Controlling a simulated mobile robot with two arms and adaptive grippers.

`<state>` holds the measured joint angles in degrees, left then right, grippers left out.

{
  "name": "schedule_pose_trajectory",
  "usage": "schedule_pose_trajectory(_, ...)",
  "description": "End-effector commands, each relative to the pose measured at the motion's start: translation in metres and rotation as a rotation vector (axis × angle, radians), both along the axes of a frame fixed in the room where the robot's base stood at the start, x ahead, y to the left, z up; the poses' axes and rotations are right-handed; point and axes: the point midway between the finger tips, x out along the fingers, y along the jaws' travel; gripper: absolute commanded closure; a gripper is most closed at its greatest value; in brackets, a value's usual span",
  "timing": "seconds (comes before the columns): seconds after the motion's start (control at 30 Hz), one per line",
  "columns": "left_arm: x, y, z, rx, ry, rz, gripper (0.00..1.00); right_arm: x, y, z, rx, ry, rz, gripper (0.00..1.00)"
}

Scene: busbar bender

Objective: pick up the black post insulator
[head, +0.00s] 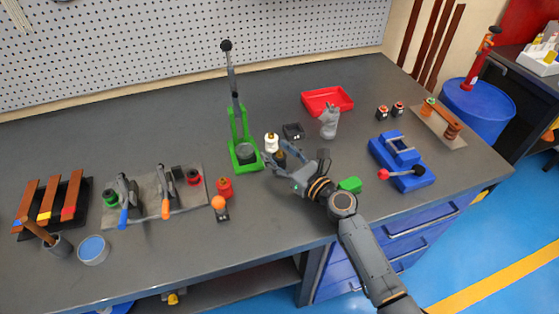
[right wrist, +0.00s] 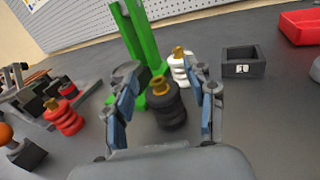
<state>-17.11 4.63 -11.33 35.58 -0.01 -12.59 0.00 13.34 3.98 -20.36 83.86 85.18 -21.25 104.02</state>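The black post insulator (right wrist: 168,104) stands upright on the bench, with a brass stud on top. In the right wrist view it is between the two fingers of my right gripper (right wrist: 166,108), which is open, with a gap visible on the left side. In the head view the insulator (head: 280,159) is partly hidden by my right gripper (head: 278,162), whose arm comes in from the lower right. Whether a finger touches it cannot be seen. My left gripper is not in view.
A white insulator (head: 271,142) and a green press (head: 240,145) stand close behind. A red insulator (head: 224,188) is to the left. A black box (head: 293,131), red tray (head: 327,101), grey bottle (head: 329,123) and blue vise (head: 402,165) are around. Bench is clear toward the front.

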Motion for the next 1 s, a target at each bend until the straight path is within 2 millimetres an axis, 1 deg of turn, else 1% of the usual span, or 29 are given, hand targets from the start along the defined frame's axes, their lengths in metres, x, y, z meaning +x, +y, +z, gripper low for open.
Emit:
schedule_pose_trajectory(0.03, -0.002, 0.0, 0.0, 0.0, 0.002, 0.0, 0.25, 0.0, 0.0, 0.0, 0.0, 0.0, 0.0, 0.61)
schedule_pose_trajectory(0.07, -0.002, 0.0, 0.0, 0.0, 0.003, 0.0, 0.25, 0.0, 0.0, 0.0, 0.0, 0.0, 0.0, 0.67)
schedule_pose_trajectory(0.1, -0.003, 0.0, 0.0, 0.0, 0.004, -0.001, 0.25, 0.0, 0.0, 0.0, 0.0, 0.0, 0.0, 0.76)
schedule_pose_trajectory(0.17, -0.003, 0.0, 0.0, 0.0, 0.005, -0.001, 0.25, 0.0, 0.0, 0.0, 0.0, 0.0, 0.0, 0.88)
schedule_pose_trajectory(0.2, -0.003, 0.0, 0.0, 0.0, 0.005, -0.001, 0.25, 0.0, 0.0, 0.0, 0.0, 0.0, 0.0, 0.96)
schedule_pose_trajectory(0.23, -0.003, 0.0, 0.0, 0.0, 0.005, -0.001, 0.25, 0.0, 0.0, 0.0, 0.0, 0.0, 0.0, 1.0)
schedule_pose_trajectory(0.5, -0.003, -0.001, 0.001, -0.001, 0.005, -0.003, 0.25, 0.0, 0.0, 0.002, 0.001, -0.001, 0.0, 1.0)
schedule_pose_trajectory(0.67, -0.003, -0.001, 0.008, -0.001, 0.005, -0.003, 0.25, 0.0, 0.0, 0.013, 0.001, -0.002, 0.0, 1.0)
schedule_pose_trajectory(0.73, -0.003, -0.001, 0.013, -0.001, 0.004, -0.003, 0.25, 0.0, 0.0, 0.022, 0.0, -0.003, 0.0, 1.0)
schedule_pose_trajectory(0.83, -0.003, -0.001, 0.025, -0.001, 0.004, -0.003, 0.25, -0.001, -0.001, 0.041, 0.0, -0.003, 0.0, 1.0)
schedule_pose_trajectory(0.87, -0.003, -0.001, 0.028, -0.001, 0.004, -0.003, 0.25, -0.005, -0.006, 0.045, -0.001, -0.002, -0.001, 1.0)
schedule_pose_trajectory(1.0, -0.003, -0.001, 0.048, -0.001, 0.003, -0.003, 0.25, -0.024, -0.024, 0.077, -0.001, -0.003, -0.001, 1.0)
